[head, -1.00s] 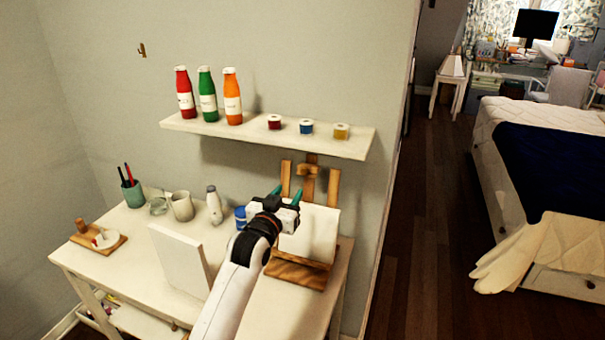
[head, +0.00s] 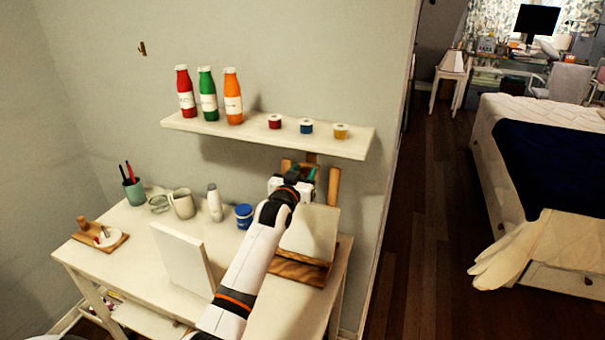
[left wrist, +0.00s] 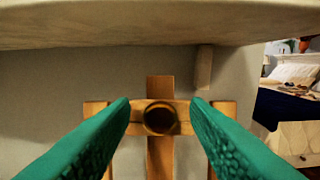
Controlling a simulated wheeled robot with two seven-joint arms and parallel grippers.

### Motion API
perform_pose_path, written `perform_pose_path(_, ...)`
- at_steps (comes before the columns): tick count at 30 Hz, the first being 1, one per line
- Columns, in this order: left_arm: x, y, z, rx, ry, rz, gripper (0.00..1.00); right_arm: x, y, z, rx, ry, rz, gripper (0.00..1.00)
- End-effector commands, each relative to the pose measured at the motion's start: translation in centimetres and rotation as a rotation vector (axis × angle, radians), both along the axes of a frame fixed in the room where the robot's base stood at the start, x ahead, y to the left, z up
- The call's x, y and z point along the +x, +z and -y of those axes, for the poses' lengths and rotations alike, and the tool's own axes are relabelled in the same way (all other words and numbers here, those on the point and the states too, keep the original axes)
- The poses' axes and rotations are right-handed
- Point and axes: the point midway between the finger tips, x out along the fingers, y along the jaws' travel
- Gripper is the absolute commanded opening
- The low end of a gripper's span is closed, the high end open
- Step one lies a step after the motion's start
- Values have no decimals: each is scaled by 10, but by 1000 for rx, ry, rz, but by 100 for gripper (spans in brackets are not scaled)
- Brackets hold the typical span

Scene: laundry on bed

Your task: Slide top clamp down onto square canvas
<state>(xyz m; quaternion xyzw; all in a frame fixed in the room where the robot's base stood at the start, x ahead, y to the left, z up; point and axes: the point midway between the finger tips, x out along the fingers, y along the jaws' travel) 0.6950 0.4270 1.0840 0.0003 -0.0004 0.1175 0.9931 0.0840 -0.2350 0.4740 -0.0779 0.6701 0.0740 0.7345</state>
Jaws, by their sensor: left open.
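The square canvas (head: 316,226) is pale and rests on the wooden easel's ledge (head: 300,270). The easel's posts (head: 334,186) rise behind it. My left gripper (head: 298,172) is at the upper part of the easel, above the canvas, and hides the top clamp in the head view. In the left wrist view the top clamp (left wrist: 160,118) shows as a wooden crosspiece with a round knob on the central post. The green fingers of my left gripper (left wrist: 160,104) are open, one on each side of the knob. I cannot tell whether they touch it. My right gripper is out of view.
A wall shelf (head: 225,134) with bottles and small paint jars is just above the gripper; its underside (left wrist: 150,28) fills the top of the wrist view. A second white canvas (head: 182,260) stands on the table left of my arm. A blue jar (head: 244,217) is close by.

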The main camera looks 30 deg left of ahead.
Motion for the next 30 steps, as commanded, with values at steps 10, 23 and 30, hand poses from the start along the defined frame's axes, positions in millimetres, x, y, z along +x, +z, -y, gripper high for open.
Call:
perform_pose_path(10, 0, 0, 0, 0, 0, -1, 0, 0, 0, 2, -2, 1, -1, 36)
perform_pose_path(23, -12, -56, 3, -2, 0, -7, 0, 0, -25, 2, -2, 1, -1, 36)
perform_pose_path(30, -23, -99, 6, -3, 0, -2, 0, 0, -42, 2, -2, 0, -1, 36)
